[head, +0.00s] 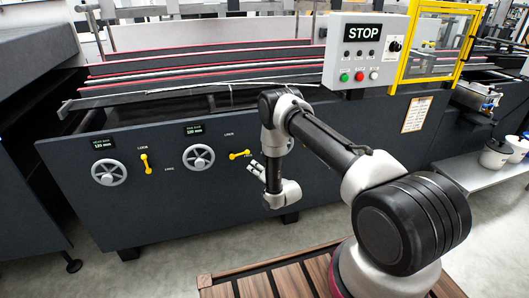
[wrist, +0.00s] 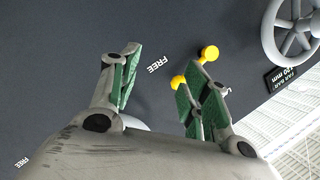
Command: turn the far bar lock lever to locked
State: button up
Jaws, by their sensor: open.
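My gripper (head: 256,168) is open and close to the panel, just right of the lever. In the wrist view my gripper (wrist: 168,60) has green-padded fingers apart, with nothing between them but panel and the FREE label (wrist: 158,65). I cannot tell whether a finger touches the lever.
The far bar handwheel (head: 198,157) is left of the lever, with its display (head: 193,130) above. Another yellow lever (head: 147,163) and handwheel (head: 109,172) are further left. A STOP control box (head: 363,50) stands above right. A wooden slatted platform (head: 270,280) is below.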

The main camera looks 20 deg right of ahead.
aim_at(248, 153)
jog(key=w+r, duration=0.1)
jog(key=w, duration=0.1)
jog(key=w+a+r+m+t, duration=0.1)
jog(key=w, duration=0.2)
jog(key=w+a+r+t, duration=0.1)
jog(key=w+r, duration=0.1)
jog(key=w, duration=0.1)
jog(key=shift+a+r+y, duration=0.1)
jog(key=shift+y, duration=0.2)
jog(key=shift+c, duration=0.5)
